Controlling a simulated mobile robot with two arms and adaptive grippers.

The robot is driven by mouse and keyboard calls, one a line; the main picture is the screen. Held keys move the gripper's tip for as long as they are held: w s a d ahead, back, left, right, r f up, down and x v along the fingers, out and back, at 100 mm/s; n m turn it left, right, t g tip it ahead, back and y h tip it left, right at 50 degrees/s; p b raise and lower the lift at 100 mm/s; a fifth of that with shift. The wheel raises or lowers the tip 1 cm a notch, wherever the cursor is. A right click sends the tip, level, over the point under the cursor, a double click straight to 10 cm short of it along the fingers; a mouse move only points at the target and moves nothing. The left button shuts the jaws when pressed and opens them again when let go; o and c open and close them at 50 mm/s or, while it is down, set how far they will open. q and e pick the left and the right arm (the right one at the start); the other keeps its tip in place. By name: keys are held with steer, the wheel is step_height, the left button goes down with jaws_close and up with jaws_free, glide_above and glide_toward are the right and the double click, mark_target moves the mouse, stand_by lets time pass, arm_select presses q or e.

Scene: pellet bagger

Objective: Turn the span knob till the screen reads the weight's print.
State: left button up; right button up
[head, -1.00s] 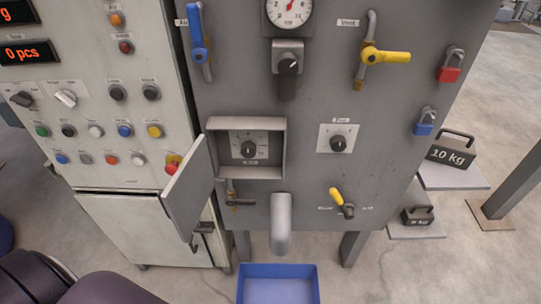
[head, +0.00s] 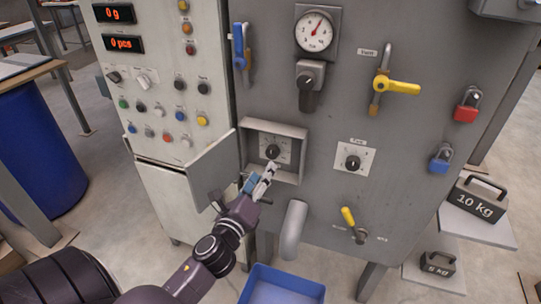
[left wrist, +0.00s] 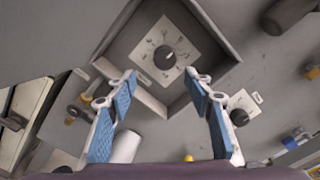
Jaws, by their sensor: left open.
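A black knob (head: 273,152) sits on a pale dial plate inside a shallow open box (head: 304,148) on the grey panel; its label is too small to read. It also shows in the left wrist view (left wrist: 164,57). My left gripper (head: 268,176) is open just below and in front of the knob, its blue-padded fingers (left wrist: 160,80) apart and empty. The upper screen (head: 119,13) reads 0 g and the lower screen (head: 124,44) reads 0 pcs. A weight printed 10 kg (head: 478,199) stands on a platform at right. A smaller weight (head: 437,264) stands lower.
The box's door (head: 212,170) hangs open at its left. A spout (head: 293,228) is below, over a blue bin (head: 283,285). Another knob (head: 352,163), a yellow-handled valve (head: 398,87) and a yellow lever (head: 348,217) are to the right.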

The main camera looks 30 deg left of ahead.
mark_target(271, 155)
arm_select(q)
steer(key=x, duration=0.3)
steer(key=r+p+x, duration=0.1)
steer(key=x, duration=0.2)
steer(key=shift+w+r, duration=0.1)
steer(key=shift+w, duration=0.05)
steer(key=shift+w+a, duration=0.1)
steer(key=shift+w, duration=0.6)
arm_select(e)
steer(key=shift+d+r, duration=0.6)
steer(key=shift+d, duration=0.15)
arm_select(q)
steer(key=shift+c, duration=0.3)
steer(key=c, duration=1.1)
arm_select(e)
steer(key=shift+a, duration=0.3)
